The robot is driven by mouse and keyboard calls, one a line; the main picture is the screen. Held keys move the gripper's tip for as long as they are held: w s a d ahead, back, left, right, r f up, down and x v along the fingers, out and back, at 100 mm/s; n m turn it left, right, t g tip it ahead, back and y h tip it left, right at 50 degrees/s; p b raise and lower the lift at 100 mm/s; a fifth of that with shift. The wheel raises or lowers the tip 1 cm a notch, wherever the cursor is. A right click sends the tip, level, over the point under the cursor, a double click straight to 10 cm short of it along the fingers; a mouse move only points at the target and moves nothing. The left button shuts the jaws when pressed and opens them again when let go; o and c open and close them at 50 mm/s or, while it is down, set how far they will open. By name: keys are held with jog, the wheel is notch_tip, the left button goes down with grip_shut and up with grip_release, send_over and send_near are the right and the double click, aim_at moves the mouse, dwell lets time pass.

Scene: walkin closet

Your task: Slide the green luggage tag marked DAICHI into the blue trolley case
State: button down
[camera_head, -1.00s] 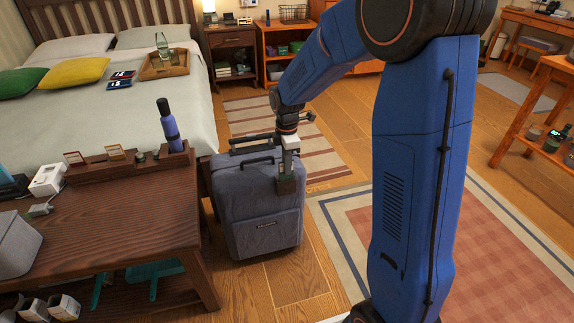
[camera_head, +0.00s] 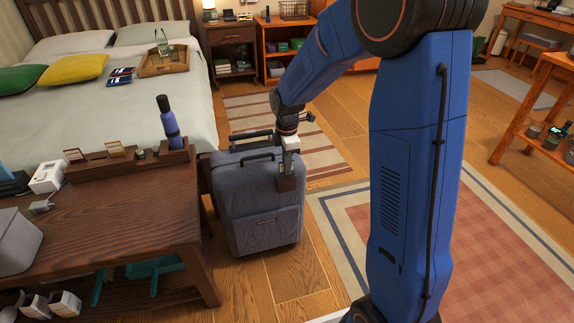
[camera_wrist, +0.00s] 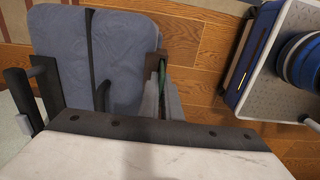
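The blue-grey trolley case (camera_head: 262,215) stands upright on the floor between the bench and the rug. Its top and dark handles show in the head view, and part of it (camera_wrist: 60,45) fills the upper left of the wrist view. My gripper (camera_head: 288,182) points down at the case's right front upper edge; whether it touches the case is unclear. In the wrist view its grey fingers (camera_wrist: 165,98) are close together around a thin green edge. This appears to be the green luggage tag (camera_wrist: 162,72), seen edge-on. Its DAICHI marking is hidden.
A dark wooden bench (camera_head: 120,215) with a purple bottle (camera_head: 169,122) stands left of the case. The bed (camera_head: 110,100) is behind the bench. A striped rug (camera_head: 265,115) lies behind the case and a bordered rug (camera_head: 340,225) to the right.

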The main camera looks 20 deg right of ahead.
jog(key=shift+f, duration=0.55)
jog(key=c, duration=1.5)
grip_release()
jog(key=shift+r, duration=0.1)
jog(key=shift+r, duration=3.9)
